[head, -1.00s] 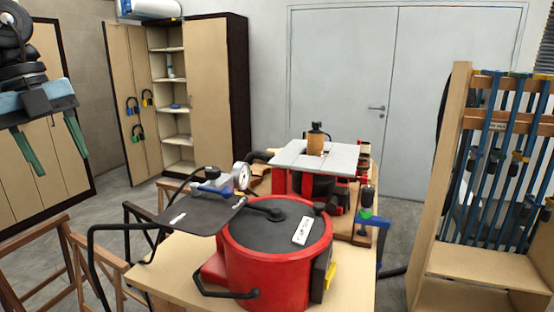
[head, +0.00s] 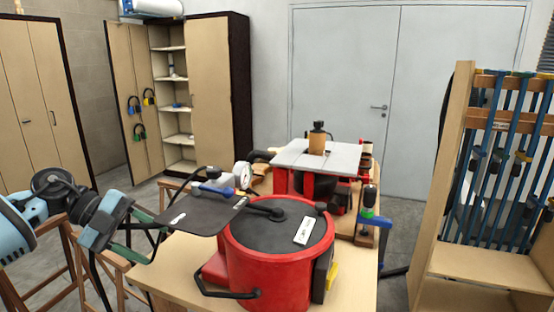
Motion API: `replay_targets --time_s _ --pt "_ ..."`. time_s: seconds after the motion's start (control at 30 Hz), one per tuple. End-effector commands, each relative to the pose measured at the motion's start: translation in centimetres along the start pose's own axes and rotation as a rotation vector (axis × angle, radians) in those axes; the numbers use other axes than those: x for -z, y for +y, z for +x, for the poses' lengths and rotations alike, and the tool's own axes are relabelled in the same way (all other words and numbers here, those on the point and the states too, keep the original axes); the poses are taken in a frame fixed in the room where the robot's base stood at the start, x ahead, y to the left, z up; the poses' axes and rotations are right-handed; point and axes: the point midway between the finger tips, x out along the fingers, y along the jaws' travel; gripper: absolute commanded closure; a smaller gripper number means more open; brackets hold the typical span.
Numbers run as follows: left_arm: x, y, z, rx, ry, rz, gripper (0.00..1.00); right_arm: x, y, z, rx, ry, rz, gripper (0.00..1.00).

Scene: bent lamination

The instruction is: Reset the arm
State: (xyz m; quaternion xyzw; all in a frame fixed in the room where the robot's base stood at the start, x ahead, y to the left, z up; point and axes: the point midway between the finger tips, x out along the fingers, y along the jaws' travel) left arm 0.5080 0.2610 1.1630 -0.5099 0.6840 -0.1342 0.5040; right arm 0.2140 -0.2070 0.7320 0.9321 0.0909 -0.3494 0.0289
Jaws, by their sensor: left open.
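My left gripper (head: 157,243) reaches in from the left edge in the head view, low and pointing right. Its two green fingers are spread apart with nothing between them. The fingertips are close to the left edge of a dark flat plate (head: 190,221) on the workbench, and I cannot tell whether they touch it. My right gripper is out of view.
The wooden workbench (head: 182,263) carries a red round pot (head: 262,270) with a black lid and a red tool with a light table top (head: 330,158). Wooden trestles (head: 72,268) stand at left. A clamp rack (head: 450,165) stands at right.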

Motion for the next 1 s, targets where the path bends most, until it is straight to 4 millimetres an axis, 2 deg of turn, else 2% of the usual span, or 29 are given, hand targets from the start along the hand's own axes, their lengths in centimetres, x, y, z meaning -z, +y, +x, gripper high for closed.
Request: replay_targets --time_s 0.03,0.2,0.4,0.57,0.77,1.0 --pt "-0.3 0.9 1.6 0.052 0.029 -0.009 0.48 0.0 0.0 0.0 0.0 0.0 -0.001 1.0" --pt "-1.0 2.7 5.1 0.244 0.075 -0.033 0.48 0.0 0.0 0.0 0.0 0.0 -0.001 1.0" --pt "-2.1 5.6 8.0 0.459 0.064 -0.11 0.48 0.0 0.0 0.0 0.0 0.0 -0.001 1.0" --pt "-3.3 8.7 9.4 0.608 0.003 -0.203 0.48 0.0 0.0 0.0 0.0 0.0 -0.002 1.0" --pt "-5.0 13.9 10.4 0.746 -0.13 -0.348 0.48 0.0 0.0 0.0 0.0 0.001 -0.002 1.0" --pt "-6.5 22.4 10.9 0.816 -0.353 -0.552 0.48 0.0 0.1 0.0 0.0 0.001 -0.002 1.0"
